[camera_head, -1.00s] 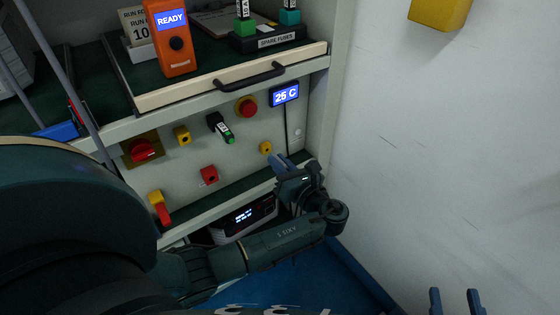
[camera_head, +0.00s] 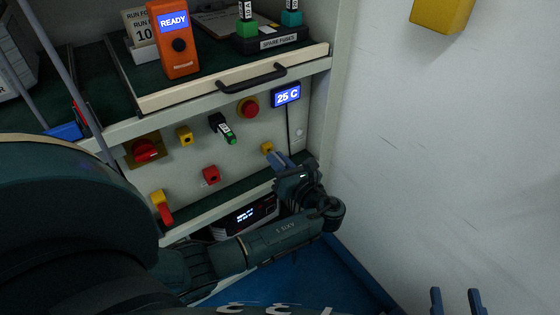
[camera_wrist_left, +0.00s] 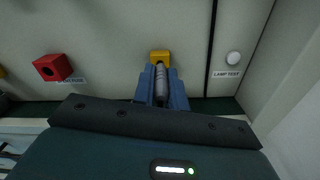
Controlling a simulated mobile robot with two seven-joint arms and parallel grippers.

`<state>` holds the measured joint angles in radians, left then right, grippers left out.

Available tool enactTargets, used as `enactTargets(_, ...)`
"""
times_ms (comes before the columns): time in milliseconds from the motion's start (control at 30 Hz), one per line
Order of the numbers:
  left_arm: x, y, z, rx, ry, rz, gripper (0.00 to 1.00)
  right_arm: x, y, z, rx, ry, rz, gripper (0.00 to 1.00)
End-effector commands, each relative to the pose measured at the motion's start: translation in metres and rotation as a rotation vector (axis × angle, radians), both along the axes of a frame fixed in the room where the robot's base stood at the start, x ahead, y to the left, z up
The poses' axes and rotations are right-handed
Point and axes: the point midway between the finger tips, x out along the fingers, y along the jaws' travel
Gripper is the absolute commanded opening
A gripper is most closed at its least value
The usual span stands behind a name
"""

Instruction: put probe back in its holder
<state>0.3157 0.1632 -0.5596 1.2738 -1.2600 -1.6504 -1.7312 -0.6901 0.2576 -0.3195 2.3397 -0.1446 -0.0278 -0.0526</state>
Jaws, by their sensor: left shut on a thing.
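The probe (camera_wrist_left: 160,85) is a grey ribbed cylinder between the blue fingers of my left gripper (camera_wrist_left: 160,88), which is shut on it. The yellow holder block (camera_wrist_left: 160,57) is on the panel straight ahead of the fingertips. The probe's far end lies at or just in front of the holder; I cannot tell whether it is inside. In the head view the left gripper (camera_head: 279,160) overlaps the lower edge of the holder (camera_head: 267,148), and the probe is hidden there. My right gripper (camera_head: 457,302) is at the bottom right, its fingers apart and empty.
A 25 C display (camera_head: 286,95) has a black cable running down the panel. A red block (camera_head: 211,175), a red button (camera_head: 248,107) and a black-green switch (camera_head: 224,130) sit left of the holder. A drawer handle (camera_head: 252,79) juts out above. A white wall (camera_head: 430,150) stands right.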

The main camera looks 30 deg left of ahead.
Motion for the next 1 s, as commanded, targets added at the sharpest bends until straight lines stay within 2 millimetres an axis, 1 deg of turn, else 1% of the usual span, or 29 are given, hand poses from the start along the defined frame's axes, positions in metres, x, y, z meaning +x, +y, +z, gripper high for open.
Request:
enactTargets(633, 0.005, 0.013, 0.001, 0.000, 0.000, 0.001, 0.00, 0.000, 0.000, 0.006, 0.000, 0.000, 0.000, 0.39)
enactTargets(667, 0.005, 0.013, 0.000, 0.000, 0.000, 0.001, 0.15, 0.000, 0.000, 0.005, 0.000, 0.000, 0.000, 0.39)
enactTargets(933, 0.005, 0.012, 0.000, 0.000, 0.000, 0.001, 0.38, 0.000, 0.000, 0.005, 0.000, 0.000, 0.000, 0.39)
enactTargets(1000, 0.005, 0.012, 0.000, 0.000, 0.000, 0.001, 0.39, 0.000, 0.000, 0.005, 0.000, 0.000, 0.000, 0.39)
